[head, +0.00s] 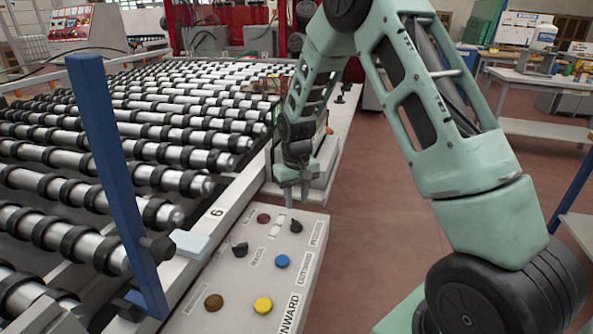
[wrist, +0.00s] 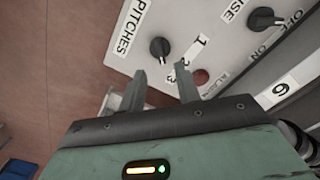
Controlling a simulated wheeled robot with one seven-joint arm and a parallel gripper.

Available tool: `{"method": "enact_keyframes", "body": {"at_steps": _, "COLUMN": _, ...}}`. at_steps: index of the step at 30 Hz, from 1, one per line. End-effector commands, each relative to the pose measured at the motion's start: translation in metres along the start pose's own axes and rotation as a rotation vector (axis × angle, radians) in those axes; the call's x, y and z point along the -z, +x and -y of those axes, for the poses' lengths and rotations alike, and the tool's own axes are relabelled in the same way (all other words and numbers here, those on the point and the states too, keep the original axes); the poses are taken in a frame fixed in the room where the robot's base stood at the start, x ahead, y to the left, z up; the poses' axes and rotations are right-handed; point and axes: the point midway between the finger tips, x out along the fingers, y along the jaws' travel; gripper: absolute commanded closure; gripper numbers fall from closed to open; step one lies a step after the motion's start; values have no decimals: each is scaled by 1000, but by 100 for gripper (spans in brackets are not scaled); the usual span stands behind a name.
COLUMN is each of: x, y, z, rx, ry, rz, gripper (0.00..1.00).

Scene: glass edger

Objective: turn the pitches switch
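The pitches switch is a black rotary knob (wrist: 159,47) in the wrist view, beside the label PITCHES (wrist: 130,27) and the numbers 1, 2, 3. In the head view the pitches switch (head: 296,226) is at the right back part of the grey control panel (head: 232,288). My gripper (head: 296,204) is above the panel, just over the knob, with its fingers pointing down. In the wrist view my gripper (wrist: 161,70) is open and empty. The knob shows just beyond the gap between its fingertips, and no contact is visible.
A second black knob (head: 240,249), a blue button (head: 282,261), a yellow button (head: 263,305), a brown button (head: 214,302) and a dark red button (head: 264,218) share the panel. The roller conveyor (head: 130,120) and a blue post (head: 115,180) stand to the left. Open floor lies right.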

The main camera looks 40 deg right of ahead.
Motion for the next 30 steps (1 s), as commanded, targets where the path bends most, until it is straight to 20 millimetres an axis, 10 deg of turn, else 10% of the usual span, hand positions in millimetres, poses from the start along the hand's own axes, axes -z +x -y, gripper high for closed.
{"method": "enact_keyframes", "body": {"at_steps": 13, "x": 0, "y": -90, "z": 0, "rx": 0, "ry": 1, "rz": -2, "gripper": 67}}
{"method": "enact_keyframes", "body": {"at_steps": 30, "x": 0, "y": -103, "z": 0, "rx": 0, "ry": 1, "rz": 0, "gripper": 67}}
